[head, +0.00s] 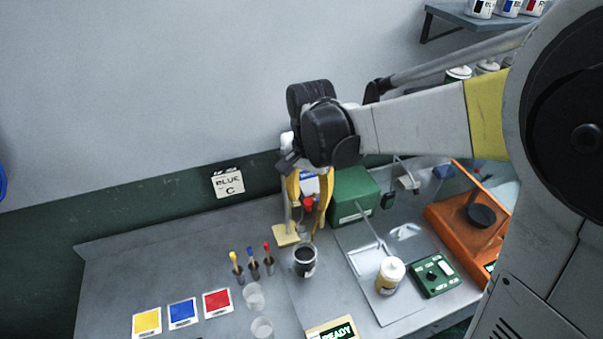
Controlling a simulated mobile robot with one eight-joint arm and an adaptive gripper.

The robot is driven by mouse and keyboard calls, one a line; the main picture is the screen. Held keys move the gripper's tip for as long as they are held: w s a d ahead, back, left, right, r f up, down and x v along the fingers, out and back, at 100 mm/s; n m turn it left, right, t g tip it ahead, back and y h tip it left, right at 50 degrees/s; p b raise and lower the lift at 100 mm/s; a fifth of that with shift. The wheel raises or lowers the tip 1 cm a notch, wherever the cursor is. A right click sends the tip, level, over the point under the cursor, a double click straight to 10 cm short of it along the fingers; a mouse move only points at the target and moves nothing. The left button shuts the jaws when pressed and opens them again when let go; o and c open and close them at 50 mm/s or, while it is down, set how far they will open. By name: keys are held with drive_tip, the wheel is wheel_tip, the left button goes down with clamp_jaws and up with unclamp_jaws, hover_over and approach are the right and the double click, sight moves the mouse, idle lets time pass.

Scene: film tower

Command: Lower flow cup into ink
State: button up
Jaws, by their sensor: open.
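My gripper (308,220) hangs down from the arm over the back middle of the bench, with its yellow fingers apart. A small red part (309,203) shows between the fingers; I cannot tell if it touches them. Below and close to the fingertips, a cup of dark ink (305,262) stands upright on the bench. I cannot make out the flow cup for certain. A thin stand on a pale wooden base (286,236) is just left of the fingers and is partly hidden by my gripper.
A green box (352,195) stands close right of my gripper. Farther right are a white-lidded jar (390,276), a green device (435,275) and an orange frame (450,222). Left are upright coloured tools (253,266), clear cups (254,296) and colour cards (182,312). The bench's back left is clear.

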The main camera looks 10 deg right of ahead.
drive_tip(key=shift+f, duration=0.55)
clamp_jaws()
wheel_tip(320, 180, down, 20)
drive_tip(key=b, duration=1.6)
drive_tip(key=shift+f, duration=0.2)
drive_tip(key=shift+s, duration=0.1)
unclamp_jaws()
drive_tip(key=shift+r, duration=0.1)
